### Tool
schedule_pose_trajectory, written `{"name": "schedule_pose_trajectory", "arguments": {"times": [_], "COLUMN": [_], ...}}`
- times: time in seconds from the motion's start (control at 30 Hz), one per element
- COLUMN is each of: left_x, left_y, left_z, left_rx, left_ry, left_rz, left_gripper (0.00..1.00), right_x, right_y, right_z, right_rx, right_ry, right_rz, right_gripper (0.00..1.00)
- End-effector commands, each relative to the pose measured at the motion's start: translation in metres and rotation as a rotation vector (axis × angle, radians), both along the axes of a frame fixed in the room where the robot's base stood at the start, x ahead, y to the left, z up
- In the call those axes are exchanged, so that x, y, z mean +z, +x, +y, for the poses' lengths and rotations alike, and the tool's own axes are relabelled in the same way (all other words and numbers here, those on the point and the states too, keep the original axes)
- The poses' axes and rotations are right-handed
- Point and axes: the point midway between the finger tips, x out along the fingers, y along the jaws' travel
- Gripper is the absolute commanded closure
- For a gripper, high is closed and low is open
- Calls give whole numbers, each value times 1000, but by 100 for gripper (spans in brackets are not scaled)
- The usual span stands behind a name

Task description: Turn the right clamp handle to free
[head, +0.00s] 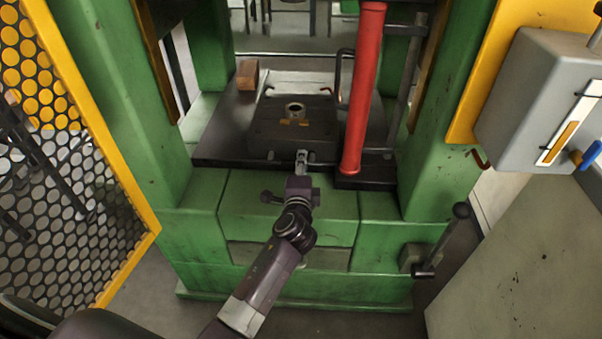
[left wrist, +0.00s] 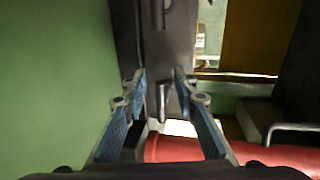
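The dark die block (head: 292,128) with a round hole sits on the black press bed. Two small metal clamp handles stick out at its front edge; the left one (head: 270,155) is clear, and the right one (head: 311,157) is beside my fingers. My left gripper (head: 302,157) is at this front edge. In the left wrist view my left gripper (left wrist: 160,92) has its blue-padded fingers spread, with the right clamp handle (left wrist: 163,102) standing between them. I see no finger contact with it. The left clamp handle (left wrist: 158,14) shows at the top there. My right gripper is not in view.
A red upright cylinder (head: 363,90) stands just right of the gripper; it also shows in the left wrist view (left wrist: 190,149). A black lever (head: 440,242) is on the green base's right. A yellow mesh guard (head: 70,150) is left, a grey box (head: 540,95) right.

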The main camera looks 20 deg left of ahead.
Motion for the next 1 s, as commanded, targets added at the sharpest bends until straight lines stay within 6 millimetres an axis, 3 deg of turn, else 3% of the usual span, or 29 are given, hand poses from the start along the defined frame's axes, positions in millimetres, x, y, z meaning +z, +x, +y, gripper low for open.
{"name": "schedule_pose_trajectory", "arguments": {"times": [0.53,0.7,1.0], "left_x": [18,21,22], "left_y": [-94,-107,-109], "left_z": [-28,-31,-32], "left_rx": [-2,0,0], "left_ry": [-2,-2,-1], "left_rz": [2,3,2], "left_gripper": [74,74,74], "right_x": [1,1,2], "right_y": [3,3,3], "right_z": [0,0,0], "right_rx": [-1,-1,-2], "right_ry": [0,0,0], "right_rz": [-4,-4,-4], "right_gripper": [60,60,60]}}
